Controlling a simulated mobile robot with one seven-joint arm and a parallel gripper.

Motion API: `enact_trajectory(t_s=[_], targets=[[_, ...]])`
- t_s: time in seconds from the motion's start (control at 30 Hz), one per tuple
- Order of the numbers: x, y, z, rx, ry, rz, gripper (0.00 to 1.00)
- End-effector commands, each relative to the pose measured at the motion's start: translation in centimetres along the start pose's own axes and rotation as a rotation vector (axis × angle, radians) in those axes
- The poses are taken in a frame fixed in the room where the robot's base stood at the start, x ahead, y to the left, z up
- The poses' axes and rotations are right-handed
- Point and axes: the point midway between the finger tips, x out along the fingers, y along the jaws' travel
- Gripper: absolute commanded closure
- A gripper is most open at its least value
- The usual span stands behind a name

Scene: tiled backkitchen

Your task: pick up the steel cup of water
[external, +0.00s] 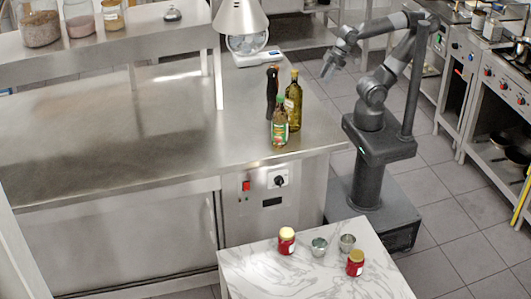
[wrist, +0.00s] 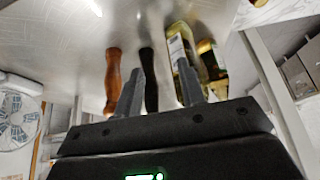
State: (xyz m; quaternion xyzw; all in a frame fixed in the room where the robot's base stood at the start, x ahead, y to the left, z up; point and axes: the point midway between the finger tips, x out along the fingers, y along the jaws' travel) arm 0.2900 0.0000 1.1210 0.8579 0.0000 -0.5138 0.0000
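Two small steel cups stand on the white marble table in the external view, a left cup (external: 319,246) and a right cup (external: 347,242). They are too small to tell which one holds water. Neither cup is seen in the wrist view. My gripper (external: 327,68) is raised beyond the steel counter's right end, far from both cups. In the wrist view my gripper (wrist: 160,78) shows two dark fingers spread apart, with nothing held between them.
Red jars (external: 286,240) (external: 355,262) flank the cups on the marble table (external: 262,268). A dark mill (external: 272,92) and bottles (external: 293,102) (external: 280,128) stand near the steel counter's (external: 150,135) right end. Stoves (external: 490,95) line the right side. Tiled floor lies open between.

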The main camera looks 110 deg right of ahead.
Motion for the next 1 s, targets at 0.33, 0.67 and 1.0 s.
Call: enact_trajectory(t_s=[0.33, 0.67, 1.0], targets=[[0.0, 0.0, 0.0, 0.0, 0.0, 0.0, 0.64], [0.0, 0.0, 0.0, 0.0, 0.0, 0.0, 0.41], [0.0, 0.0, 0.0, 0.0, 0.0, 0.0, 0.16]])
